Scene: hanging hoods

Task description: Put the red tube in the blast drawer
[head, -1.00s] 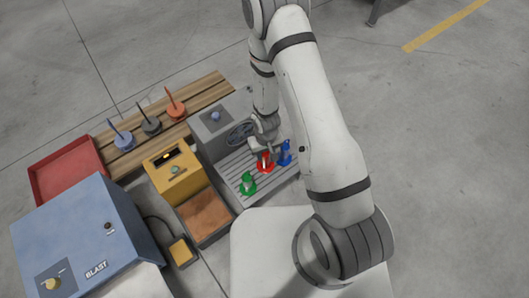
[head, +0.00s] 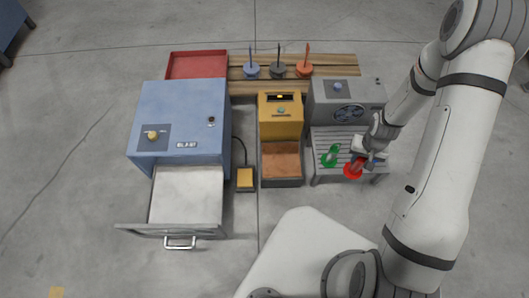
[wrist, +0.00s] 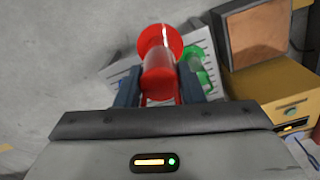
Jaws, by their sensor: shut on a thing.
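The red tube (head: 353,170) has a round flange and sits in my gripper (head: 366,157), over the front right part of the grey slatted rack. In the wrist view the red tube (wrist: 159,78) lies between both fingers of my gripper (wrist: 158,88), which is shut on it. Whether it clears the slats is hard to tell. The blast drawer (head: 187,197) is pulled out from the blue BLAST cabinet (head: 180,115) at the left. It looks empty, with a bar handle at its front.
A yellow unit (head: 281,115) with a brown pad and a yellow pedal (head: 245,178) stand between rack and drawer. A red tray (head: 196,65) lies behind the cabinet. Floor in front is clear.

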